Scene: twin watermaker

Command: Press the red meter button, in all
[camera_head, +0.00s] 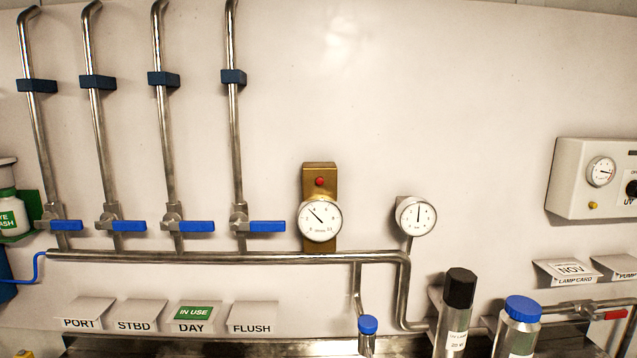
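The red meter button (319,181) is a small round knob on a brass plate (320,170) on the white wall, near the middle of the head view. It sits just above a round white dial (320,219) fixed to the same plate. The dial's needle points to the upper left. Nothing touches or covers the button. My gripper is not in view.
A second gauge (416,216) is to the right. Blue-handled valves (197,226) on vertical pipes are to the left, above a horizontal pipe (220,257). A black-capped bottle (456,300) and a blue-capped bottle (518,325) stand at the lower right. The wall around the button is clear.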

